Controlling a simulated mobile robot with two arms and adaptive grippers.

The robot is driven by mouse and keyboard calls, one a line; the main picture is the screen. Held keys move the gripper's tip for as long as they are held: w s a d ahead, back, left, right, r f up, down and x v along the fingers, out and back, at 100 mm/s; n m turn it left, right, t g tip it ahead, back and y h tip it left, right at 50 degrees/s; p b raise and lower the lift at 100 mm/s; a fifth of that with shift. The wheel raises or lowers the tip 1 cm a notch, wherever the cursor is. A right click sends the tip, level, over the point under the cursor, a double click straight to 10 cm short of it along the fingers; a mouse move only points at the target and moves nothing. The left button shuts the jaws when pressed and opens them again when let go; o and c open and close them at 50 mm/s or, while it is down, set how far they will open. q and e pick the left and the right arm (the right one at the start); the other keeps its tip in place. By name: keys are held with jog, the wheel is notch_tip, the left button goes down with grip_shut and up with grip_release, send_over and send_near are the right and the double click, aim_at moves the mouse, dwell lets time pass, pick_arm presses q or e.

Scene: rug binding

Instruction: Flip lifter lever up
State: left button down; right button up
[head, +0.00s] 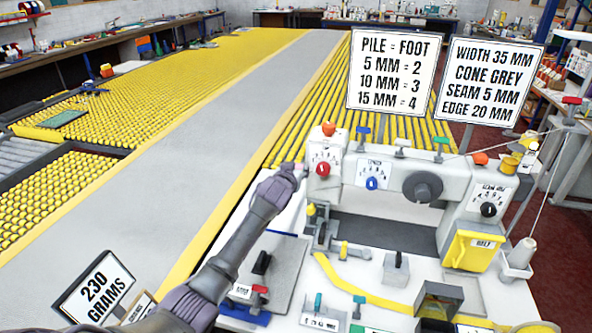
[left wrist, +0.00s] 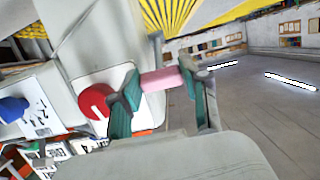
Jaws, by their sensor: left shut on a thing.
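The sewing machine (head: 345,205) stands on a white table at the right of the head view. My left gripper (head: 297,170) is at the left end of its head, beside the dial with the red knob (head: 322,169). In the left wrist view, the green fingertips of my left gripper (left wrist: 158,80) are shut on a pink rod-like handle (left wrist: 160,79), which appears to be the lifter lever. The handle lies roughly across between the fingers. Its root on the machine is hidden. The red knob (left wrist: 95,101) is close beside the fingers. My right gripper is not in view.
The blue-knob dial (head: 371,183) and black handwheel (head: 423,187) are farther right on the machine. Two signs (head: 391,72) stand behind it. A yellow strip (head: 365,290) lies on the table in front. A grey rug strip (head: 210,130) runs along the yellow-edged conveyor at left.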

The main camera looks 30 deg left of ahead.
pick_arm(q)
jog(key=shift+w+a+r, duration=0.1)
jog(key=shift+a+r, duration=0.05)
jog(key=shift+r, duration=0.4)
jog(key=shift+w+a+r, duration=0.1)
jog(key=shift+r, duration=0.4)
jog(key=c, duration=0.7)
grip_release()
jog(key=shift+f, duration=0.1)
jog(key=shift+o, duration=0.7)
jog(key=shift+d+f, duration=0.1)
jog(key=shift+s+d+f, duration=0.15)
jog(key=shift+s+f, duration=0.05)
jog(key=shift+s, duration=0.25)
jog(key=v, duration=1.1)
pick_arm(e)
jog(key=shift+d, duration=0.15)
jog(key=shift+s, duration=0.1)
